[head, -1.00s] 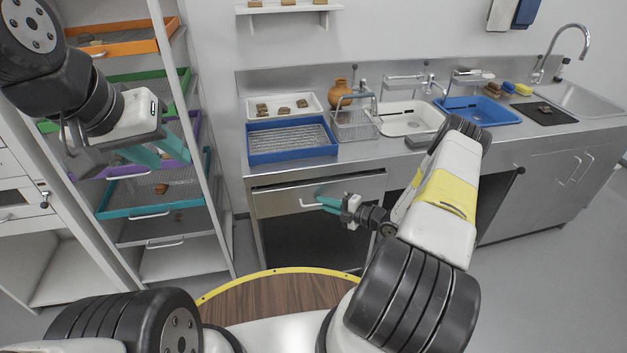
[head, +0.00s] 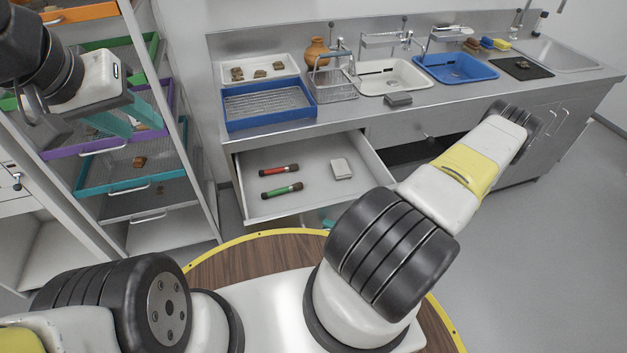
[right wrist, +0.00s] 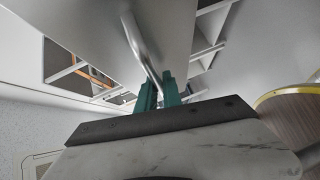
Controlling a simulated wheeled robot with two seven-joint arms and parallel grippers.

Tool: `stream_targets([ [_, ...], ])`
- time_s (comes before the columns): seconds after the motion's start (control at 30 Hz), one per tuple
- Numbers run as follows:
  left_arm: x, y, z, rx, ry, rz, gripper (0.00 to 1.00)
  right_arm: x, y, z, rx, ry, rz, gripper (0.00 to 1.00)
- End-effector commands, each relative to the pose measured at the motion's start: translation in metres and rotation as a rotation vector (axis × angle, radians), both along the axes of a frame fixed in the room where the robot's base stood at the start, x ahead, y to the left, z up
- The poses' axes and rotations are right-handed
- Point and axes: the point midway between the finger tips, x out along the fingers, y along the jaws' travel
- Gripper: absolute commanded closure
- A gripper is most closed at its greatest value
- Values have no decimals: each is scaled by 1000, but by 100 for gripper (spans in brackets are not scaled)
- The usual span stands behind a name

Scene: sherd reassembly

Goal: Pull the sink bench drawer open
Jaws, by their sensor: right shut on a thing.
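The sink bench drawer (head: 310,158) stands pulled out from the steel bench, its pale inside in full view in the head view. Its bar handle (right wrist: 143,50) crosses the right wrist view. My right gripper (right wrist: 162,94) is shut on that handle, one teal finger on each side. In the head view only a bit of this gripper's teal shows below the drawer front; my arm hides the rest. My left gripper (head: 143,130) is open and empty, in front of the shelf rack at the left.
In the drawer lie a red-banded tool (head: 279,170), a green-banded tool (head: 282,190) and a pale block (head: 341,168). The bench top holds a blue tray (head: 268,122), a wire rack (head: 334,90) and basins. A rack with coloured trays stands left.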

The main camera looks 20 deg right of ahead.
Motion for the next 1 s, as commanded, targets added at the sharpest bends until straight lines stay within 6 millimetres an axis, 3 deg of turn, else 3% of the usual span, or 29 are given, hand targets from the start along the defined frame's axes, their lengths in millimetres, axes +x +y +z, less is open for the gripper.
stream_targets([
  [0.1,0,0,0,0,0,0,64,-22,-1,0,3,2,-2,100],
  [0.3,0,0,0,0,0,0,64,-43,-2,0,1,0,-1,100],
  [0.83,0,0,0,0,0,0,64,-52,-2,0,-1,-2,0,100],
  [0.9,0,0,0,0,0,0,64,-52,-2,0,0,-1,0,82],
  [1.0,0,0,0,0,0,0,64,-52,-2,0,0,-1,0,82],
])
